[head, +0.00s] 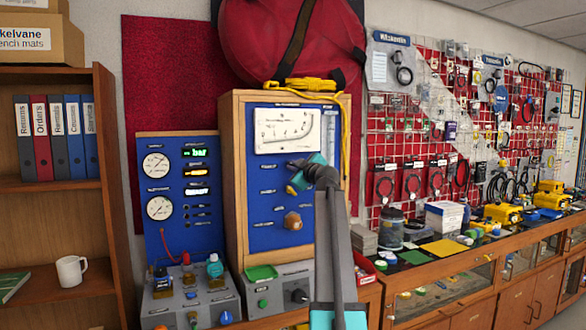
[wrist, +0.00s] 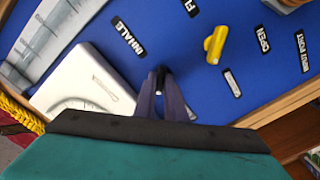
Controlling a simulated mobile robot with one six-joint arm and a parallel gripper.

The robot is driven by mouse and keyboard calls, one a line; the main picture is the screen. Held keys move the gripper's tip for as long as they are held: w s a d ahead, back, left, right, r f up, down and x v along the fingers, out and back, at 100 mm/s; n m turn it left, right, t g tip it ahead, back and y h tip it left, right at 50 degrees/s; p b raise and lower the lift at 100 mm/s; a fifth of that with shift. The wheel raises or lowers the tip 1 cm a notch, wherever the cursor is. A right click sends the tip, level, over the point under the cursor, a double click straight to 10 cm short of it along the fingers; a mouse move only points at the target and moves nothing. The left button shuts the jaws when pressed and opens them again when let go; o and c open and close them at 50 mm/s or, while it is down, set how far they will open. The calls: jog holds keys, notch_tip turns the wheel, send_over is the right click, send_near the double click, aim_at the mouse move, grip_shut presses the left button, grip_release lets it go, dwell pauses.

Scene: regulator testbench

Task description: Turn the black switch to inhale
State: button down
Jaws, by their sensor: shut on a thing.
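My gripper (wrist: 160,88) is at the blue panel (wrist: 185,30) of the wooden testbench, just below the white gauge. In the wrist view its two fingers are close together, shut on the small black switch (wrist: 161,71), of which only a little shows between the tips. The INHALE label (wrist: 130,38) is up and to the left of the fingertips. In the head view my gripper (head: 297,163) is in front of the panel under the gauge, and my wrist hides the switch. The way the switch points cannot be made out.
A yellow lever (wrist: 215,45) is close to the right of my fingers, near the OPEN label (wrist: 262,39). The white gauge (head: 287,130) is just above my gripper. A brown knob (head: 293,220) is lower on the panel. Bottles stand on the grey unit at the left.

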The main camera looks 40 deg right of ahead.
jog(key=shift+f+m+b, duration=0.1)
jog(key=shift+m+b, duration=0.25)
jog(key=shift+m, duration=0.05)
jog(key=m, duration=0.8)
jog(key=m+b, duration=0.1)
jog(key=m, duration=0.8)
jog(key=shift+w+r, duration=0.1)
jog(key=shift+r, duration=0.1)
dwell(0.4)
jog(key=c, duration=1.8)
grip_release()
jog(key=shift+w, duration=0.1)
jog(key=shift+d+f, duration=0.1)
jog(key=shift+s, duration=0.2)
